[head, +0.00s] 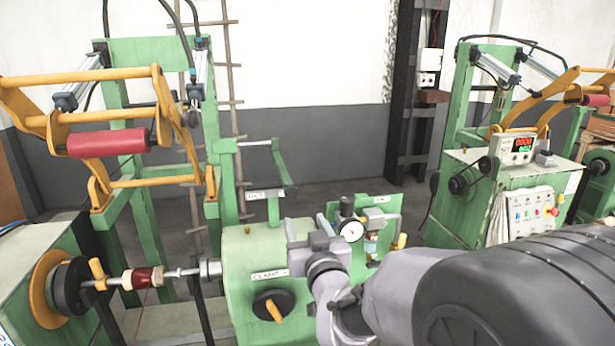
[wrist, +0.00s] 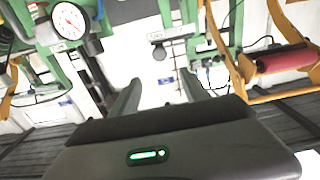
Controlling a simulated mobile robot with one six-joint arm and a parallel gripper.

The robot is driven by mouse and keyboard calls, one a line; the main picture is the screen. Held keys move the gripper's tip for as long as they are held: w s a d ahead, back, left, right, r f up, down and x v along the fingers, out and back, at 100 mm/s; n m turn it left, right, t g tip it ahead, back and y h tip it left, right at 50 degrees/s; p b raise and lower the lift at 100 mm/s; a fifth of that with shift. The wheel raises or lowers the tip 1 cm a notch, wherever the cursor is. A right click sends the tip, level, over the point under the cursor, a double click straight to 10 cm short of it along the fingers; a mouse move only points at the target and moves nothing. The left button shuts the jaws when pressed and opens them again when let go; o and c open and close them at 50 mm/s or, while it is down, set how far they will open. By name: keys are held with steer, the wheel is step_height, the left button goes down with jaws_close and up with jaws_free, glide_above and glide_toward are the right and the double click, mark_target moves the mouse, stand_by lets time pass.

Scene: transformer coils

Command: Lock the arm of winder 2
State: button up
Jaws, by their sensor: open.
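The near winder's orange arm (head: 160,110) is tilted up at the left, carrying a red roller (head: 108,143). The roller also shows at the right of the wrist view (wrist: 288,60). A green upright beside it bears a bracket with a small white label (head: 265,194). In the wrist view a dark round knob (wrist: 160,53) sits by such a label. My gripper (wrist: 163,88) is open, empty and apart from the knob. In the head view my wrist hides part of the green housing. I cannot read which winder is number 2.
A pressure gauge (head: 351,230) stands close to my wrist. The green housing (head: 240,262) has a black knob with an orange handle (head: 273,307). A coil shaft (head: 178,273) lies at lower left. A second winder (head: 510,190) with a control panel stands at right.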

mark_target(291, 193)
steer(key=x, duration=0.5)
steer(key=p+x, duration=0.1)
steer(key=x, duration=0.4)
steer(key=p+x, duration=0.1)
steer(key=x, duration=0.4)
steer(key=shift+w+a+f, duration=0.15)
steer(key=shift+w+f, duration=0.05)
steer(key=shift+f, duration=0.05)
jaws_close()
stand_by(0.4)
